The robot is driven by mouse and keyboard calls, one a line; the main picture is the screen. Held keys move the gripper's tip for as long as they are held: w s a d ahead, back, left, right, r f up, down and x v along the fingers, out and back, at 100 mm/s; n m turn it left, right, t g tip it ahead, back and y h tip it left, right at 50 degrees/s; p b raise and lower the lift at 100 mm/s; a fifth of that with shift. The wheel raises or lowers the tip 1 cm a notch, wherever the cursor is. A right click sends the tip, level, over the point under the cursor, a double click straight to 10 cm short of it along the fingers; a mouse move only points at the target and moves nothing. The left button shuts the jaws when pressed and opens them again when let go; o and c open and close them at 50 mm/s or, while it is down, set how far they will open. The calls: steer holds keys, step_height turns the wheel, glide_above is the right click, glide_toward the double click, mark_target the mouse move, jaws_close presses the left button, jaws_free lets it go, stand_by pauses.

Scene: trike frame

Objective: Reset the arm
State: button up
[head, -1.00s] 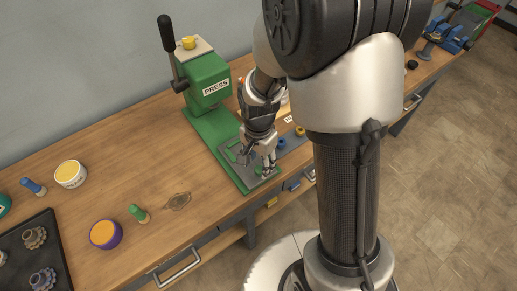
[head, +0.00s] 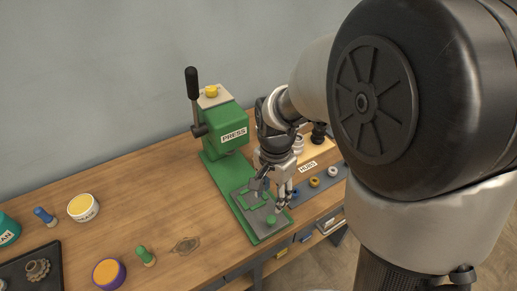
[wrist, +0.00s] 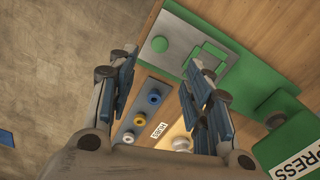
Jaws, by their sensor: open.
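My gripper (head: 272,190) is open and empty. In the head view it hangs just over the right side of the green press base plate (head: 238,216), beside the grey fixture (head: 258,214) with its green knob (head: 271,221). The wrist view shows the two blue-padded fingers (wrist: 160,95) spread apart with nothing between them. The green press (head: 222,128) stands behind and left of the gripper, its black lever (head: 192,84) upright. My arm covers much of the right side of the head view.
Right of the press, a grey strip holds small rings, including a yellow ring (head: 314,182) and a white ring (head: 332,171), near a HUBS label (head: 307,166).

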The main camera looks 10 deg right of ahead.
steer(key=s+r+n+t, duration=0.4)
steer(key=s+r+n, duration=0.7)
steer(key=s+r, duration=0.2)
steer(key=s, duration=0.2)
steer(key=shift+s+d+r+t, duration=0.3)
steer(key=shift+r, duration=0.1)
steer(key=shift+c, duration=0.5)
stand_by(0.4)
